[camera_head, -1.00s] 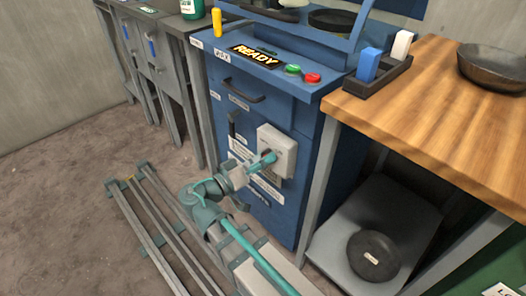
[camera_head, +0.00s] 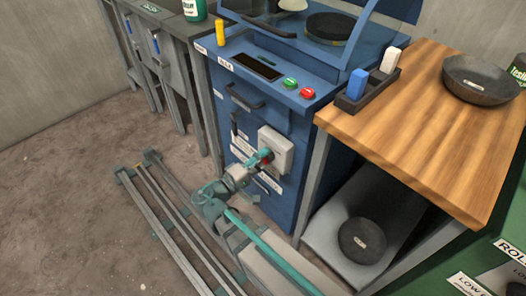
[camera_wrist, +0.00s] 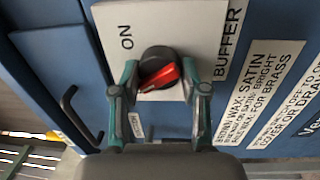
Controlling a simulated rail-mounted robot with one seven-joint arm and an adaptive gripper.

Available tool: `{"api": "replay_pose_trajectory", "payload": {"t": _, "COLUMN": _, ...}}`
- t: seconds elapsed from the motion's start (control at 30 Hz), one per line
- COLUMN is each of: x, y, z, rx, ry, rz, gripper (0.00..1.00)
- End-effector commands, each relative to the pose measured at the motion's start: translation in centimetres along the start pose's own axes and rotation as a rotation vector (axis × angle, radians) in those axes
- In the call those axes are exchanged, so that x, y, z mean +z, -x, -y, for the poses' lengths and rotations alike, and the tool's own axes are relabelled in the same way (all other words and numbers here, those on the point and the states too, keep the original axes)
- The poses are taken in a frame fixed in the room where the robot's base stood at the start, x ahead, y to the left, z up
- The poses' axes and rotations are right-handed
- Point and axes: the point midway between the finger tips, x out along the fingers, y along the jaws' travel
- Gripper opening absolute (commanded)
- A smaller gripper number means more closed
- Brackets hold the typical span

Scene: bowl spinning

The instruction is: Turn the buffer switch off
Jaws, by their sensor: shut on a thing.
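The buffer switch is a black round knob with a red handle (camera_wrist: 160,74) on a light grey plate (camera_wrist: 205,30), lettered "ON" and "BUFFER" in the wrist view. The handle lies slanted, not pointing straight at "ON". In the head view the grey switch box (camera_head: 283,149) sits on the front of the blue machine (camera_head: 290,105), with some red (camera_head: 267,158) showing by my fingers. My gripper (camera_wrist: 161,82) is shut on the switch handle, one teal finger on each side; it also shows at the box in the head view (camera_head: 260,160).
A black bar handle (camera_wrist: 72,112) stands out left of the switch. The machine's display (camera_head: 256,67) is dark, with green (camera_head: 290,83) and red (camera_head: 307,93) buttons beside it. A wooden bench (camera_head: 425,120) stands right, above a shelf with a dark disc (camera_head: 362,240).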

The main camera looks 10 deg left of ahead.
Motion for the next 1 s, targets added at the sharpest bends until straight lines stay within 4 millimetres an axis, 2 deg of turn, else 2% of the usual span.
{"api": "replay_pose_trajectory", "payload": {"t": 0.4, "x": 0.09, "y": 0.01, "z": 0.04, "rx": 0.001, "ry": 0.204, "rz": -0.013, "gripper": 0.10}}
{"api": "replay_pose_trajectory", "payload": {"t": 0.97, "x": 0.10, "y": 0.02, "z": 0.20, "rx": 0.001, "ry": 0.232, "rz": -0.016, "gripper": 0.10}}
{"api": "replay_pose_trajectory", "payload": {"t": 1.0, "x": 0.10, "y": 0.02, "z": 0.20, "rx": 0.001, "ry": 0.232, "rz": -0.016, "gripper": 0.51}}
